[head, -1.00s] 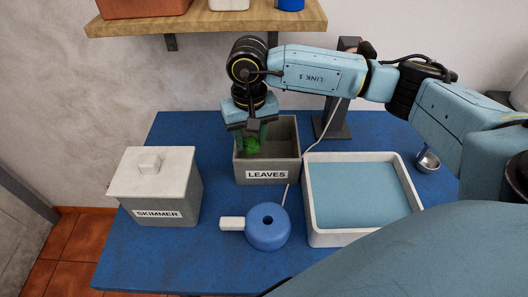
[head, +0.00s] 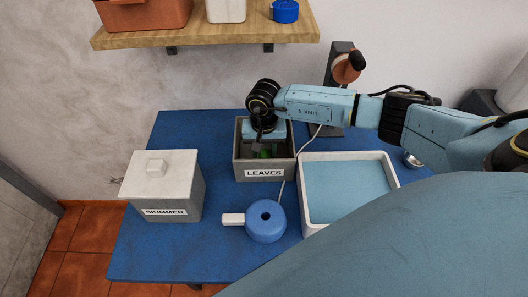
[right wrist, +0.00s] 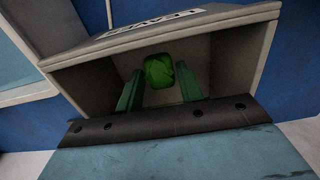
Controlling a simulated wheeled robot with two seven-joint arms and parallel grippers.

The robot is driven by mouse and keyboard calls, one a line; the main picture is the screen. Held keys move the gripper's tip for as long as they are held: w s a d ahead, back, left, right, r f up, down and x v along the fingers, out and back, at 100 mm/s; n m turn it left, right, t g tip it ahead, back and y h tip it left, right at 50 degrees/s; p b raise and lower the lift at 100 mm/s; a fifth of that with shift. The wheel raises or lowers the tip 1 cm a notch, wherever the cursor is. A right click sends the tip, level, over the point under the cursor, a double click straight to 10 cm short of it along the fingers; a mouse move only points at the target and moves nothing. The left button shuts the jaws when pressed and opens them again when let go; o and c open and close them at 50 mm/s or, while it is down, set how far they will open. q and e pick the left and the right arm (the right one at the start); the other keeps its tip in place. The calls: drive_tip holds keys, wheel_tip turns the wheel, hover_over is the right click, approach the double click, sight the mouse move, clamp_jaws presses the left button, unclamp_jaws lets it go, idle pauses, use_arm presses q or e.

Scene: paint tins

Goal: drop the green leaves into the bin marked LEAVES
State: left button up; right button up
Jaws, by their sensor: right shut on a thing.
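The open grey bin (head: 241,162) marked LEAVES stands on the blue table, its label facing me. My right gripper (head: 264,148) reaches down inside the bin. It is shut on the green leaves (head: 265,154), which are partly hidden by the gripper and the bin's front wall. In the right wrist view, the leaves (right wrist: 159,71) show as a rounded green clump between the ends of the two green fingers, within the walls of the bin (right wrist: 238,62). I cannot tell whether they touch the bin's floor. My left gripper is not in view.
A lidded box marked SKIMMER (head: 188,180) stands to the left. A blue round object (head: 265,232) with a white block is in front of the bin. A white-rimmed tray (head: 306,205) with a light blue inside is to the right. A wooden shelf (head: 215,35) hangs above.

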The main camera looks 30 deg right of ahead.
sight(264, 152)
drive_tip(key=shift+f, duration=0.75)
drive_tip(key=shift+f+b, duration=0.6)
drive_tip(key=shift+b, duration=0.15)
drive_tip(key=o, duration=0.9)
drive_tip(key=shift+o, duration=0.2)
drive_tip(key=shift+r+p, duration=0.45)
drive_tip(key=shift+p, duration=0.05)
wheel_tip(264, 152, up, 12)
drive_tip(key=shift+r, duration=0.2)
